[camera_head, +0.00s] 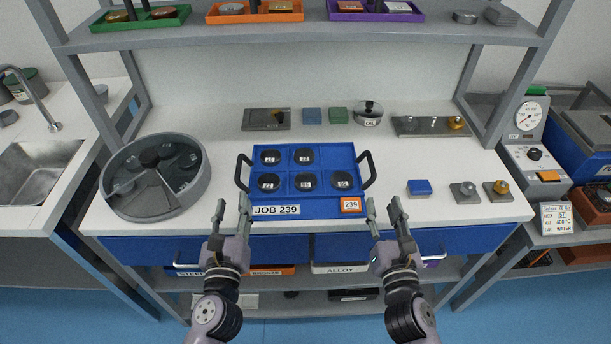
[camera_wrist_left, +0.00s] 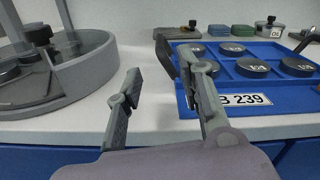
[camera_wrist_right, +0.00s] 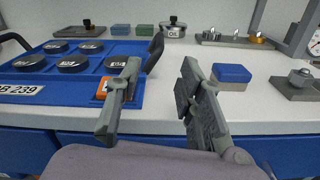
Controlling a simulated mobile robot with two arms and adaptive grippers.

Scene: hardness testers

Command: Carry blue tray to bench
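The blue tray (camera_head: 292,207) lies on the white bench (camera_head: 450,210) near its front edge. It holds several dark round pucks and has a "JOB 239" label and an orange "239" tag. A dark handle stands at each side, the left handle (camera_head: 243,172) and the right handle (camera_head: 369,170). My left gripper (camera_head: 231,209) is open and empty just in front of the left handle; it also shows in the left wrist view (camera_wrist_left: 165,85). My right gripper (camera_head: 383,211) is open and empty in front of the right handle; it also shows in the right wrist view (camera_wrist_right: 160,80).
A grey round carousel (camera_head: 155,205) stands left of the tray. A blue block (camera_head: 420,187) and small metal pieces (camera_head: 465,191) lie to the right. Behind are a lidded pot (camera_head: 368,112) and flat plates. A shelf (camera_head: 300,32) with coloured trays hangs above the bench.

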